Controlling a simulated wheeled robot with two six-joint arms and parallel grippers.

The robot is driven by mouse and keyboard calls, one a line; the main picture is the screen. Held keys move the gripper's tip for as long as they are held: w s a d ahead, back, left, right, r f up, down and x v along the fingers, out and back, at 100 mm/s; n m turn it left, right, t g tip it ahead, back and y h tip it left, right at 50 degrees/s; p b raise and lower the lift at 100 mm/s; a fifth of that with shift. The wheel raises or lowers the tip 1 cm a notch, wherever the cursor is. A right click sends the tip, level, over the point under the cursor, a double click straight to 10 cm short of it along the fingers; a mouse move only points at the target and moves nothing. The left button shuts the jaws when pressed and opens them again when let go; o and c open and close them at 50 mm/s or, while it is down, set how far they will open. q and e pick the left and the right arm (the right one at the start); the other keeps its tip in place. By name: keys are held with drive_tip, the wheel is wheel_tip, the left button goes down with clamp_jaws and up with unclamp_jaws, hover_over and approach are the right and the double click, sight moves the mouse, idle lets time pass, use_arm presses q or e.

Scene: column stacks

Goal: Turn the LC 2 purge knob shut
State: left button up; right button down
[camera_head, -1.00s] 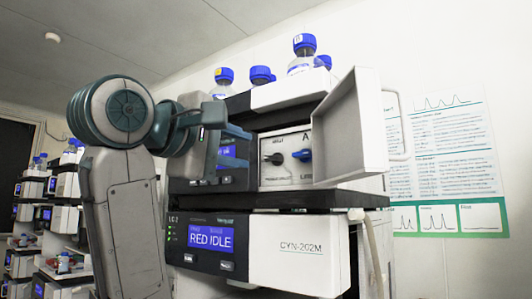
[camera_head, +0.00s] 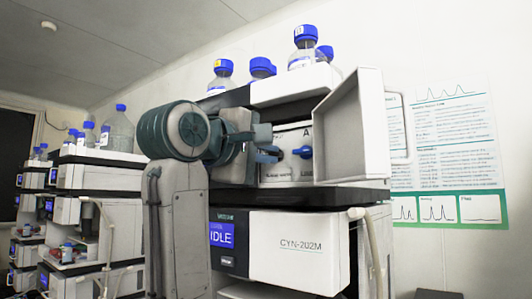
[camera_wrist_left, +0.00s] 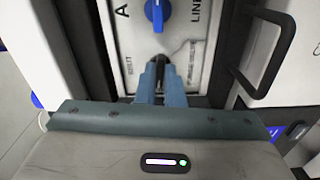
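A pump panel (camera_head: 307,137) with an open door shows a blue knob (camera_head: 303,152), which is also at the top of the left wrist view (camera_wrist_left: 157,12). A dark knob (camera_wrist_left: 189,58) sits just beyond my left fingers in the wrist view and is mostly covered by them. I cannot read which label belongs to which knob. My left gripper (camera_head: 272,154) is at the left part of the panel, left of the blue knob. Its two blue-grey fingers (camera_wrist_left: 161,78) are close together, with a narrow gap; their hold on the dark knob is unclear. My right gripper is out of view.
The white door (camera_head: 350,130) stands open at the panel's right. Blue-capped bottles (camera_head: 262,68) stand on top. A unit marked CYN-202M (camera_head: 300,245) is below, its screen showing IDLE. Other instrument stacks (camera_head: 95,200) stand at the left.

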use_arm(q)
clamp_jaws()
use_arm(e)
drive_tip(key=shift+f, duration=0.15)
use_arm(q)
drive_tip(key=shift+f+m+b, duration=0.1)
drive_tip(key=shift+m+b, duration=0.5)
drive_tip(key=shift+m, duration=0.4)
drive_tip(key=m+b, duration=0.3)
drive_tip(key=m, duration=0.3)
drive_tip(key=m+b, duration=0.2)
drive_tip(key=m, duration=0.4)
drive_tip(key=shift+m+b, duration=0.65)
drive_tip(key=shift+m, duration=0.75)
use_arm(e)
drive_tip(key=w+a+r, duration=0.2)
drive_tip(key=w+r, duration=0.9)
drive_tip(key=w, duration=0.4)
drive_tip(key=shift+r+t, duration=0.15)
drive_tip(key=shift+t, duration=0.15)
use_arm(q)
drive_tip(key=o, duration=0.6)
unclamp_jaws()
drive_tip(key=shift+o, duration=0.2)
